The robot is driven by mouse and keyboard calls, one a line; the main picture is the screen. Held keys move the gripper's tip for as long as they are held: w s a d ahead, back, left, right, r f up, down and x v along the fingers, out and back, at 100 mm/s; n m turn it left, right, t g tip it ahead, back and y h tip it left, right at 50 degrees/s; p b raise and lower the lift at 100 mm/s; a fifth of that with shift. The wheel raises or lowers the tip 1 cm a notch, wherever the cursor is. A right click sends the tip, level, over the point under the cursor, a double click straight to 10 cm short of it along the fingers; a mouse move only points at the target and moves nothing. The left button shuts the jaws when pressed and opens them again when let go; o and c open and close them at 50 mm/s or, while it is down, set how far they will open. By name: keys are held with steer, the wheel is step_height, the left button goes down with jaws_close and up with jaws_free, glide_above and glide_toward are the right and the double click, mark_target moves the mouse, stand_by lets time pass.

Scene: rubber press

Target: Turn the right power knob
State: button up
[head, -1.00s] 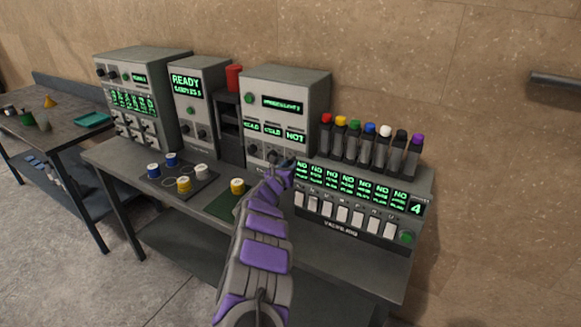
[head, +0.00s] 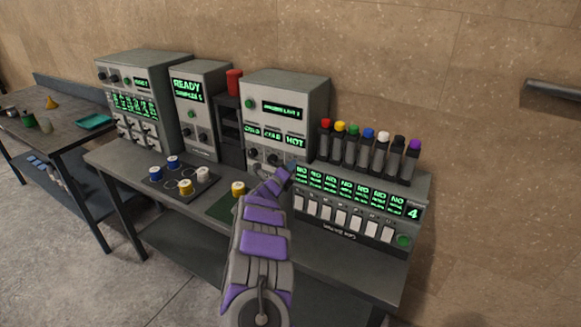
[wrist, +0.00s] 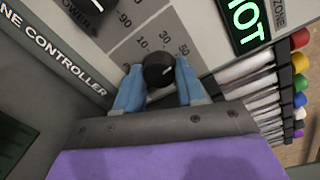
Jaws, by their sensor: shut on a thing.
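In the wrist view the HOT display (wrist: 247,22) is at the upper right. Below it is a black round knob (wrist: 158,70) with a white pointer mark, on a grey scale panel with numbers. My gripper's blue fingers (wrist: 158,88) are on either side of this knob, shut on it. In the head view my gripper (head: 284,176) is at the controller's lower right and hides the right knob.
A neighbouring black knob (wrist: 88,5) is partly in view beside the word POWER. Right of my gripper stands a dispenser unit (head: 350,205) topped by several tubes with coloured caps (head: 369,135). Spools (head: 238,188) and a green mat lie on the bench to the left.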

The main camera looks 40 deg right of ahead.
steer(key=n+p, duration=0.3)
steer(key=n, duration=0.2)
steer(key=n+p, duration=0.3)
steer(key=n, duration=0.2)
steer(key=n+g+p, duration=0.1)
steer(key=n+p, duration=0.3)
steer(key=n, duration=0.1)
steer(key=shift+w+a+f, duration=0.15)
steer(key=shift+a+f, duration=0.1)
steer(key=shift+f, duration=0.05)
steer(key=shift+f+n, duration=0.1)
steer(key=shift+n, duration=0.3)
steer(key=o, duration=0.8)
steer(key=shift+w, duration=0.1)
steer(key=shift+o, duration=1.2)
steer(key=shift+d, duration=0.1)
steer(key=shift+r+h, duration=0.2)
steer(key=shift+h, duration=0.1)
steer(key=p+v, duration=0.1)
steer(key=v, duration=1.6)
steer(key=shift+a, duration=0.25)
